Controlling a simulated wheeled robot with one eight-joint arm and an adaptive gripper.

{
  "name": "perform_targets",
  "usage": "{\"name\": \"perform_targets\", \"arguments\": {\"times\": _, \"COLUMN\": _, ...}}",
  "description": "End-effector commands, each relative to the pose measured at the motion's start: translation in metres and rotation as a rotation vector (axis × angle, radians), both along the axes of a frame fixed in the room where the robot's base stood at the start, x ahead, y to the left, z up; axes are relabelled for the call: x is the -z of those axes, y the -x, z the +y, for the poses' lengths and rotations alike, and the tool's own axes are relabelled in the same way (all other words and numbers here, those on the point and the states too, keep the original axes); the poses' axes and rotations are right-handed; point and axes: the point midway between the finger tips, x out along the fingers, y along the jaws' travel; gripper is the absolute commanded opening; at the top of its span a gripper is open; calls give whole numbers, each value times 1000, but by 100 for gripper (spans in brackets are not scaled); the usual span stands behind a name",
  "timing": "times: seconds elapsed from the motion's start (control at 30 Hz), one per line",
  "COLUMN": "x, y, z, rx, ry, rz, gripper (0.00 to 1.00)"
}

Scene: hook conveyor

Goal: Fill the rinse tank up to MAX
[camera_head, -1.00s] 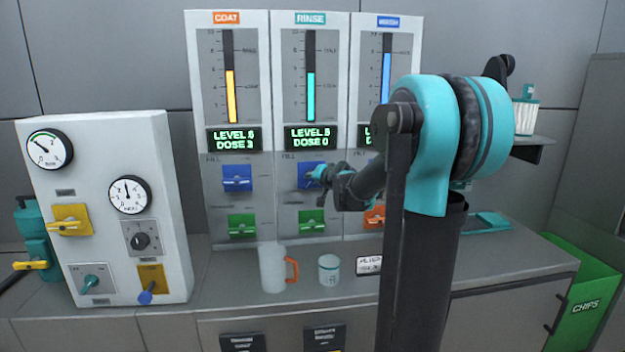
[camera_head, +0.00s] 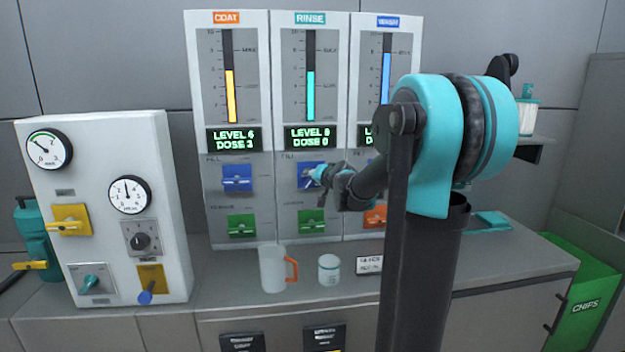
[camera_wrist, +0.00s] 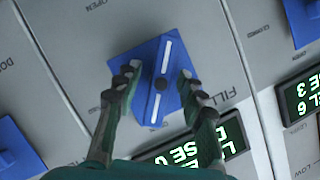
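The RINSE panel (camera_head: 310,130) is in the middle of the head view. Its cyan level bar (camera_head: 311,95) tops out below the upper mark. Its lit display (camera_head: 307,138) has a blurred level figure and reads DOSE 0. The blue FILL valve (camera_head: 306,176) sits below the display, partly behind my gripper (camera_head: 317,178). In the wrist view, the blue valve handle (camera_wrist: 161,85) with a white stripe stands tilted between my fingers (camera_wrist: 158,80). The fingers are apart, one on each side of the handle; I cannot tell whether they touch it.
The COAT panel (camera_head: 228,100) stands at the left; the right-hand panel (camera_head: 386,75) is partly hidden by my arm. A green valve (camera_head: 312,221) is below the FILL valve. A jug (camera_head: 272,268) and a cup (camera_head: 329,269) stand on the counter below. A gauge box (camera_head: 105,215) is at left.

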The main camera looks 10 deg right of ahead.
Motion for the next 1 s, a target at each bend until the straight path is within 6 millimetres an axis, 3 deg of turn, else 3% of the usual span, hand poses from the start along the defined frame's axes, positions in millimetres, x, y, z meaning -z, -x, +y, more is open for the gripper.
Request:
{"name": "perform_targets", "arguments": {"times": 0.6, "x": -27, "y": 85, "z": -22, "rx": 2, "ry": -1, "rz": 0, "gripper": 40}}
{"name": "perform_targets", "arguments": {"times": 1.0, "x": -35, "y": 107, "z": -27, "rx": 0, "ry": -1, "rz": 0, "gripper": 40}}
